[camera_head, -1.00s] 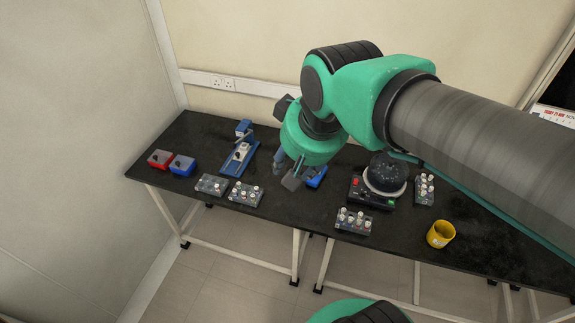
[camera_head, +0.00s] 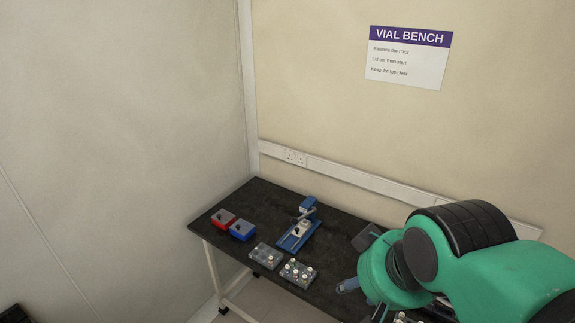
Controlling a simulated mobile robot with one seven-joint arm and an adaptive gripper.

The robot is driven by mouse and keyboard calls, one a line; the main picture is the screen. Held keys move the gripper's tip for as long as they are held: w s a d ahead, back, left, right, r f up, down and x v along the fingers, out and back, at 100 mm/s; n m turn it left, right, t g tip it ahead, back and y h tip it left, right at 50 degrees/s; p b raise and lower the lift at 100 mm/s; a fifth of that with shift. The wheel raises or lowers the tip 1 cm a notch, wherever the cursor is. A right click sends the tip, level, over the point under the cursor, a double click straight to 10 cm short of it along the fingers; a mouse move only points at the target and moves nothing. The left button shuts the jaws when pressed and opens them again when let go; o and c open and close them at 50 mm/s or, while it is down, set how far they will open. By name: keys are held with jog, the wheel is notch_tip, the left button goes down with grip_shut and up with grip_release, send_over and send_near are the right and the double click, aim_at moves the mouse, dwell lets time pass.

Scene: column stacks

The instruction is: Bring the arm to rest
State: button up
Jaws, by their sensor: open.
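My arm, green and black, reaches in from the lower right of the head view. My gripper (camera_head: 362,299) hangs below the green wrist, over the right part of the dark bench (camera_head: 335,268). One grey-blue finger shows at its left. The other is partly cut off near the lower edge of the picture. The gripper is open, and I see nothing between its fingers. It is to the right of a vial rack (camera_head: 298,273) and apart from it.
A blue press-like device (camera_head: 299,232) stands mid-bench. A red box (camera_head: 223,219) and a blue box (camera_head: 242,230) stand at the left end, with another vial rack (camera_head: 265,256) in front. A sign (camera_head: 408,57) hangs on the back wall. My arm hides the bench's right side.

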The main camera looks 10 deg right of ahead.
jog(key=shift+f+b, duration=1.7)
jog(key=shift+f, duration=0.3)
